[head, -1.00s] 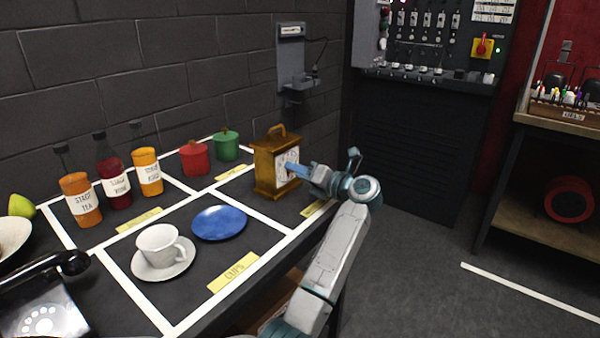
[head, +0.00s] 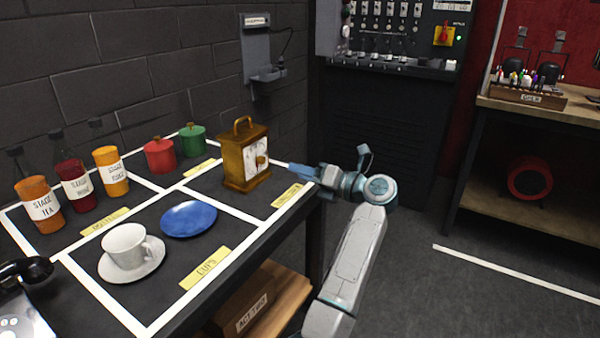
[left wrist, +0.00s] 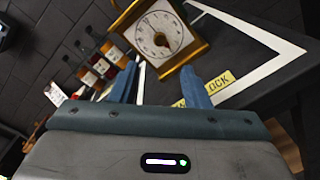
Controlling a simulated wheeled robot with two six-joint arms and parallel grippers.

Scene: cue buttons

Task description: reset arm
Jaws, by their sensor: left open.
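My left gripper (head: 303,172) is open and empty, just to the right of the brass clock (head: 238,160) in the head view, with a small gap between them. The clock stands upright on the dark table (head: 222,247), its white dial facing my gripper. In the left wrist view the clock's dial (left wrist: 160,35) shows ahead, beyond the two blue fingers (left wrist: 166,85), with nothing between them. My right gripper is not in view.
A white cup (head: 125,245) on a saucer, a blue plate (head: 189,219), several bottles and red (head: 160,157) and green (head: 192,141) pots stand on the table. A black telephone (head: 22,290) is at the left. Open floor (head: 420,290) lies right of my arm.

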